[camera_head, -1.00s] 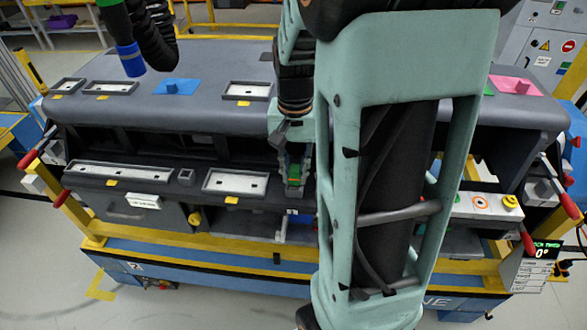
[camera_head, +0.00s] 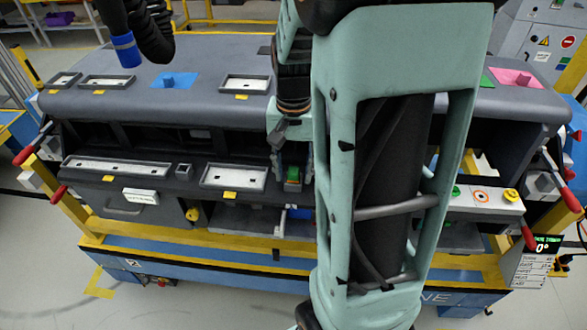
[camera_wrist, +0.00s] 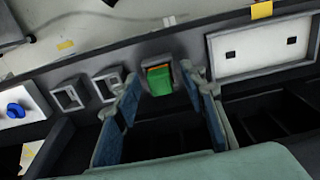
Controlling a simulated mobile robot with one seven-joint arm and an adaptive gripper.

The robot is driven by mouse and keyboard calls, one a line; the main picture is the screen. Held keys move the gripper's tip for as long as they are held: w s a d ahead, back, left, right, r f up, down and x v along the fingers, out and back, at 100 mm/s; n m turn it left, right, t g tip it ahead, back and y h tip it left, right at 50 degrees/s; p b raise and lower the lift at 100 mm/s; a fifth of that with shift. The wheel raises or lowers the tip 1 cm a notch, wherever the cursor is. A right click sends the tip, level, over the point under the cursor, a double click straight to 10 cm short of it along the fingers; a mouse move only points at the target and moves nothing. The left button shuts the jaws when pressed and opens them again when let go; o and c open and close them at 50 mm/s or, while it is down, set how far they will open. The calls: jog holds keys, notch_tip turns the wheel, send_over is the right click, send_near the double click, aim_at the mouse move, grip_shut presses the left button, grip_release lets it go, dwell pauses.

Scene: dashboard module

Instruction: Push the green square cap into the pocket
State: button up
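The green square cap (camera_wrist: 160,80) sits in a grey square pocket frame (camera_wrist: 146,68) on the dashboard's lower front ledge. An orange strip shows along one edge of the cap. How deep the cap sits in the pocket cannot be told.
Two empty square sockets (camera_wrist: 68,98) (camera_wrist: 110,84) lie beside the cap's pocket. A white rectangular panel (camera_wrist: 262,48) lies on its other side. A blue knob (camera_wrist: 15,110) is at the wrist view's left. My arm hides much of the dashboard's right half in the head view.

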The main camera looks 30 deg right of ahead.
aim_at(293, 171)
jog(key=shift+r, duration=0.1)
notch_tip(293, 171, up, 12)
dwell(0.4)
